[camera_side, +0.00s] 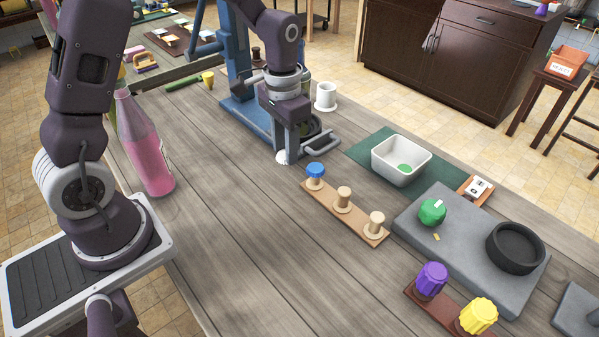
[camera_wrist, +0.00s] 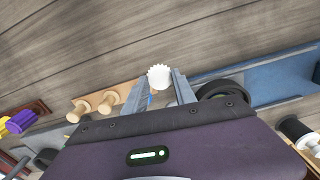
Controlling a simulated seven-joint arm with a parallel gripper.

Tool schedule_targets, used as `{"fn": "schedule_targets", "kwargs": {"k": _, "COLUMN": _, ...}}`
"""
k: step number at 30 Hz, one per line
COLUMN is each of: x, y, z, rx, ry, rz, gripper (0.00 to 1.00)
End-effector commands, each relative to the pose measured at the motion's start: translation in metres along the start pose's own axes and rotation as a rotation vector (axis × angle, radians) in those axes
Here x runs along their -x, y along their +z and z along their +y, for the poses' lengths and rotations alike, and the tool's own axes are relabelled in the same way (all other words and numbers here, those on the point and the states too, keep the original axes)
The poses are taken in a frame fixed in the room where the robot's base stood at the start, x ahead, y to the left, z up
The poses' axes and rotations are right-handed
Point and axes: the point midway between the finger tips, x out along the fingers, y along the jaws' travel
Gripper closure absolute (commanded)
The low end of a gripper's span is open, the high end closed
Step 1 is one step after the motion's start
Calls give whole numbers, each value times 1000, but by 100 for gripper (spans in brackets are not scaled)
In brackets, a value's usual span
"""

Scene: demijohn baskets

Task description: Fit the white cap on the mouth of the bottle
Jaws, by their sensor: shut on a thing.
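My gripper (camera_side: 286,154) points down over the middle of the table, shut on the white cap (camera_side: 282,157). In the wrist view the ridged white cap (camera_wrist: 159,77) sits between the two fingertips of my gripper (camera_wrist: 157,84). I cannot tell whether the cap touches the table. The bottle (camera_side: 153,157), pink with a narrow tapering neck, stands on the table at the left in the side view, well apart from the gripper. No cap shows on its top. The bottle is not visible in the wrist view.
A wooden strip of pegs (camera_side: 357,224), one with a blue cap (camera_side: 315,170), lies right of the gripper. A blue stand (camera_side: 243,112) is close behind it. A white bin (camera_side: 421,175) and grey slab (camera_side: 400,222) are farther right. Table between bottle and gripper is clear.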

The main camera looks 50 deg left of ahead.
Motion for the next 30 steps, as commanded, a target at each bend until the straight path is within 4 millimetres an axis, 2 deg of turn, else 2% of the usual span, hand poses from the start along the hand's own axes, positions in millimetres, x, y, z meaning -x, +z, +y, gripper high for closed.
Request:
{"fn": "schedule_targets", "kwargs": {"k": 4, "x": -5, "y": 8, "z": -9, "rx": 95, "ry": 0, "rz": 0, "gripper": 100}}
{"fn": "schedule_targets", "kwargs": {"k": 11, "x": -5, "y": 7, "z": -8, "rx": 92, "ry": 0, "rz": 1, "gripper": 100}}
{"fn": "schedule_targets", "kwargs": {"k": 14, "x": -2, "y": 2, "z": -3, "rx": 39, "ry": 0, "rz": 3, "gripper": 100}}
{"fn": "schedule_targets", "kwargs": {"k": 17, "x": 8, "y": -11, "z": 14, "rx": -120, "ry": -1, "rz": 4, "gripper": 100}}
{"fn": "schedule_targets", "kwargs": {"k": 24, "x": 47, "y": -45, "z": 86, "rx": -717, "ry": -2, "rz": 5, "gripper": 100}}
{"fn": "schedule_targets", "kwargs": {"k": 27, "x": 63, "y": -50, "z": 113, "rx": -932, "ry": -2, "rz": 4, "gripper": 100}}
{"fn": "schedule_targets", "kwargs": {"k": 30, "x": 72, "y": -52, "z": 129, "rx": -1054, "ry": -1, "rz": 2, "gripper": 100}}
